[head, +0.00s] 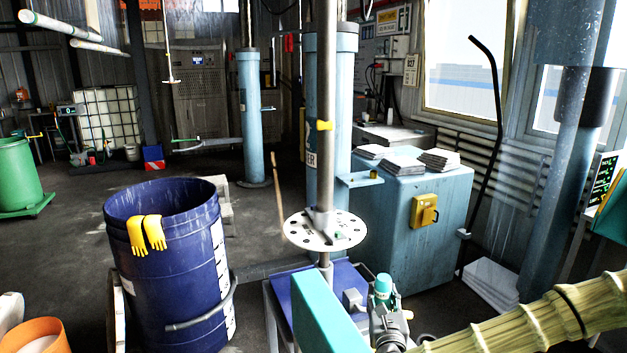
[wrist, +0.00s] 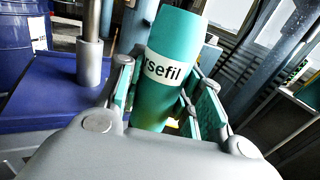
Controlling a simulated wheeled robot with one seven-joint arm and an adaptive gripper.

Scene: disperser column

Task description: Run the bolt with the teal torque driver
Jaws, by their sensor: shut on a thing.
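The teal torque driver (wrist: 170,85) stands nearly upright between the fingers of my gripper (wrist: 160,108) in the wrist view. A white label reading "rsefil" wraps its body. My gripper is shut on it. In the head view the driver's teal top (head: 383,285) shows above my gripper (head: 385,308), near the blue-topped cart (head: 345,276). The driver's lower end is hidden. I cannot make out the bolt. A vertical metal shaft (head: 325,120) carries a round white plate with holes (head: 300,230), left of and beyond my gripper.
A large blue drum (head: 165,270) with yellow gloves (head: 148,234) on its rim stands left. A blue cabinet (head: 400,240) with paper stacks stands behind my gripper. A dark bent bar (head: 497,100) rises at right. An orange bucket (head: 38,335) is at lower left. Floor at back left is open.

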